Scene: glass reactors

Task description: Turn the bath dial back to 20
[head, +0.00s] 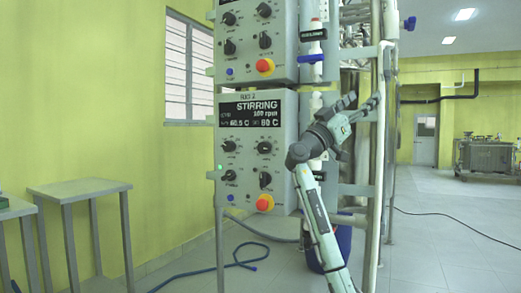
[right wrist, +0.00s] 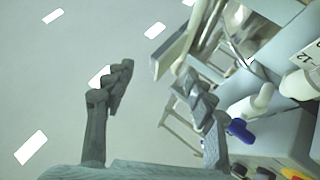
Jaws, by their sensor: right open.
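The lower grey control box (head: 286,140) carries a display (head: 252,113) reading STIRRING, 100 rpm, about 60.5 C and 80 C. Below the display are black knobs at upper left (head: 229,146), upper right (head: 265,147), lower left (head: 229,175) and lower right (head: 265,180). Their labels are too small to tell which is the bath dial. My right gripper (head: 362,101) is right of this box, raised and apart from the knobs. In the right wrist view my right gripper (right wrist: 158,83) is open and empty, with the ceiling behind it. My left gripper is not in view.
A second control box (head: 250,45) hangs above. A red emergency button (head: 264,203) is low on the lower box. Metal frame posts and pipes (head: 386,130) stand close to my right gripper. A blue hose (head: 238,262) lies on the floor; a grey table (head: 80,187) stands left.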

